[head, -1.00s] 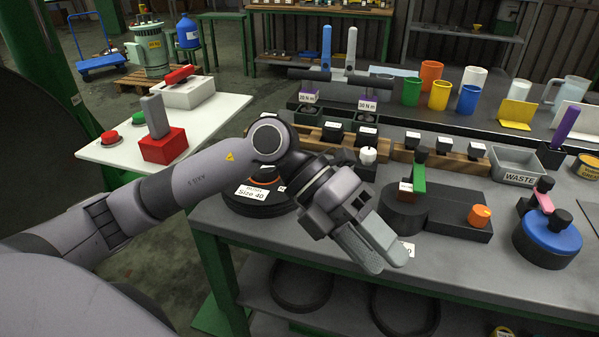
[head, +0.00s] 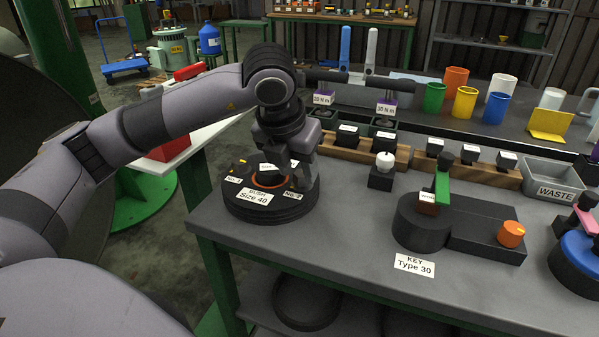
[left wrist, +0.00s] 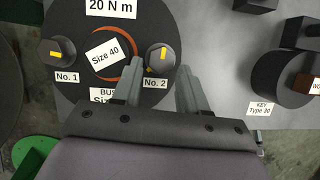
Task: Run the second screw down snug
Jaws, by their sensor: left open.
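The round black assembly (head: 240,206) stands at the near left of the bench, labelled "BUSH Size 40", with an orange ring (head: 268,181) in its middle. In the left wrist view, the second screw (left wrist: 161,57), a dark knob with a yellow mark by the "No. 2" label, sits on its right side. The first screw (left wrist: 62,50) sits on the left by "No. 1". My left gripper (head: 293,178) points down over the assembly's right side. In the wrist view its open fingers (left wrist: 160,70) lie on either side of the second screw; contact is not clear. My right gripper is not in view.
A black keyed fixture (head: 458,232) with a green lever and an orange knob stands to the right. A wooden rack (head: 352,151) lies behind. The bench front between assembly and fixture is clear.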

